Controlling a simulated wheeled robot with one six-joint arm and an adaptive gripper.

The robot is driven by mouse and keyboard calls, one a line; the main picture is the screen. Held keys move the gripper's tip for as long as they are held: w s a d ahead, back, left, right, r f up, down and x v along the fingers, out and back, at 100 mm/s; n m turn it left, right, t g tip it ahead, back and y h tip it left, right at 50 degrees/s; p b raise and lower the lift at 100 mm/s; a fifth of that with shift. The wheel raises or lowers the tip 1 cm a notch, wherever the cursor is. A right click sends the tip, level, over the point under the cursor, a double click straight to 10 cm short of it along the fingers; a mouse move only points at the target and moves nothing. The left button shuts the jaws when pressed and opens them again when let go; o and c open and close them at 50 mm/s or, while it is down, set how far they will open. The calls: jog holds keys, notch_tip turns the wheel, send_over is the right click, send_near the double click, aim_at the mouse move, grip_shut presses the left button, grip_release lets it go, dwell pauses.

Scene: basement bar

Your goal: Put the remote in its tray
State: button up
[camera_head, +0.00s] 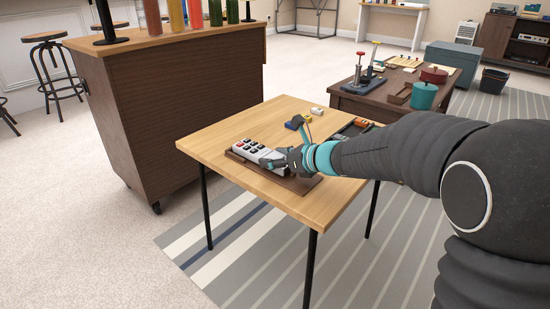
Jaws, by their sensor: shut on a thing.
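The remote (251,148) is pale grey-white with dark buttons and red ones. It lies lengthwise over the left part of a shallow brown tray (304,187) on the small light wood table. My gripper (274,161) reaches in from the right and is shut on the right end of the remote. My fingers hide that end. I cannot tell whether the remote rests on the tray floor or is held just above it.
The table's (213,136) left and front parts are clear. A dark low table (385,106) stands behind.

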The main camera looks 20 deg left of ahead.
dwell(0.3)
jog(key=o, duration=1.3)
jog(key=shift+o, duration=0.2)
jog(key=shift+d, duration=0.1)
jog(key=v, duration=1.1)
jog(key=shift+s+d+r, duration=0.15)
jog(key=shift+d+r, duration=0.15)
